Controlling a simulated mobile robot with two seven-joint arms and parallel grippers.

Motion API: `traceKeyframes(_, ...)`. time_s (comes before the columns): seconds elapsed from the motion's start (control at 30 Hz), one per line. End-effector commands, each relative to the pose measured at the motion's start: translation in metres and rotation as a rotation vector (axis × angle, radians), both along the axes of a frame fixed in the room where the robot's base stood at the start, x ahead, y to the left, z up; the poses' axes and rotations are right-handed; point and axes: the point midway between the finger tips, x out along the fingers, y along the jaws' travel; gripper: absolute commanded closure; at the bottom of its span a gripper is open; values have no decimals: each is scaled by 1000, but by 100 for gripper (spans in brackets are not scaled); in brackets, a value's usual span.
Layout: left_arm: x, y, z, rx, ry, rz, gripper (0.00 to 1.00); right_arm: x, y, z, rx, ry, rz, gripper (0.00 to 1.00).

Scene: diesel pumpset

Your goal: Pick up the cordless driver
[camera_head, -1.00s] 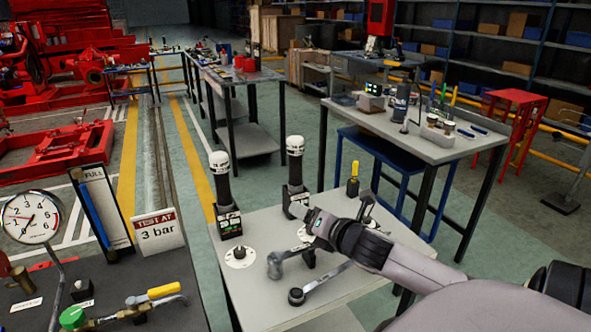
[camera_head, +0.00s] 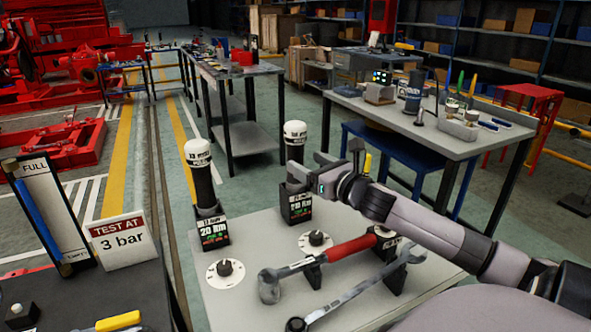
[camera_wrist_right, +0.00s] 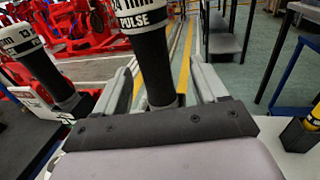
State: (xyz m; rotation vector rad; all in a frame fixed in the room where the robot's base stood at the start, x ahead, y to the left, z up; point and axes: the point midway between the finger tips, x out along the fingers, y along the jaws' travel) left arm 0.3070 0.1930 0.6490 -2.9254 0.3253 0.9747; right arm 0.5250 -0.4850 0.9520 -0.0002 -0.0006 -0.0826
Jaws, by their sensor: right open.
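Two black upright drivers with white caps stand in labelled holders on the light grey table: a left one (camera_head: 203,180) marked 13 mm and 20 Nm, and a right one (camera_head: 295,146). Which one the task means I cannot tell. My right gripper (camera_head: 308,172) is open at the right driver's body, just above its holder, hiding part of it. In the right wrist view, the driver marked PULSE (camera_wrist_right: 150,55) stands between the two spread fingers (camera_wrist_right: 163,85). Contact is not clear. The left driver (camera_wrist_right: 38,58) shows at the left there. My left gripper is not in view.
A yellow-handled tool (camera_head: 368,163) stands just behind the gripper.

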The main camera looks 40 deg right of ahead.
Motion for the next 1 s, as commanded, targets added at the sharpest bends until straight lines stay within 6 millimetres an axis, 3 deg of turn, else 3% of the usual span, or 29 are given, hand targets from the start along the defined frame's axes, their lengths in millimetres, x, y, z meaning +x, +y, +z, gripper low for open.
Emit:
traceKeyframes(0.37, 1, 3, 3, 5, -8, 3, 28, 16, 0, 2, 1, -1, -1, 28)
traceKeyframes(0.8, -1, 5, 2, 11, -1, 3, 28, 55, 2, 3, 3, 0, -2, 28)
traceKeyframes(1.0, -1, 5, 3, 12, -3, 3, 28, 63, 2, 3, 1, 0, -1, 28)
